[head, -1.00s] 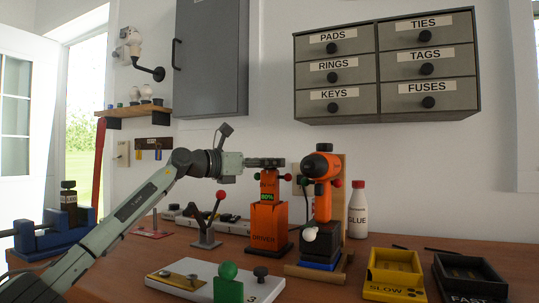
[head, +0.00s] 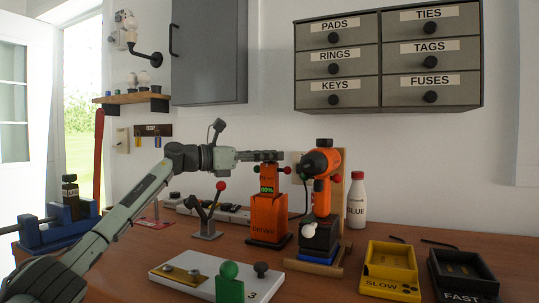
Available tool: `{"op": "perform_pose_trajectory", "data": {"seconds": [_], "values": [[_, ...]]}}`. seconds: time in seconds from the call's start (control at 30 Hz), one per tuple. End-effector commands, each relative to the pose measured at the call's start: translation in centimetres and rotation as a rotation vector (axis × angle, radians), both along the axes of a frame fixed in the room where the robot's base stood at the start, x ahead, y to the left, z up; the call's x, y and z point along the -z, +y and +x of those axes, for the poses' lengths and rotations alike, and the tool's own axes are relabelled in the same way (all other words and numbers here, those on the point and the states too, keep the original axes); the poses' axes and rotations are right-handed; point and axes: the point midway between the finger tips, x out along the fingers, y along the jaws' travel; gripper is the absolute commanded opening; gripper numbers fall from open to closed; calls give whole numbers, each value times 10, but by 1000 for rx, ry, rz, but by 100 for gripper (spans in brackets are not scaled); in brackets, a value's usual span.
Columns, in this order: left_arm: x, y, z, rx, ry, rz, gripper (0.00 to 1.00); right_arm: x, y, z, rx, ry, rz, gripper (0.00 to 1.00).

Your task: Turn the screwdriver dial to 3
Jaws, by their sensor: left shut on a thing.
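The orange screwdriver (head: 268,217), labelled DRIVER, stands upright on the bench with a small green display (head: 267,190) reading about 80%. My left gripper (head: 268,156) reaches in from the left at the screwdriver's top and is shut there on its dial. The fingers hide the dial, so its setting cannot be read. My right gripper is not in view.
An orange drill (head: 322,185) stands close to the right, with a glue bottle (head: 356,203) behind it. A white board (head: 205,265) lies in front. Yellow SLOW (head: 392,286) and black FAST (head: 465,285) chargers sit right.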

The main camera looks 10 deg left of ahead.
Motion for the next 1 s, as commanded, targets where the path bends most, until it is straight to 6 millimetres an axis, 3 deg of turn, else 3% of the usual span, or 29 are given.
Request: {"op": "perform_pose_trajectory", "data": {"seconds": [0.2,0.23,0.4,0.77,1.0], "values": [[2,0,0,0,3,2,1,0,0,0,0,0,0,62],[2,0,0,0,3,2,34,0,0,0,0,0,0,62],[1,0,0,-1,1,2,53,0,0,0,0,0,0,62],[0,4,-3,-2,0,0,53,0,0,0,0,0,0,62],[2,39,-28,-4,2,2,53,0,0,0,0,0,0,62]]}}
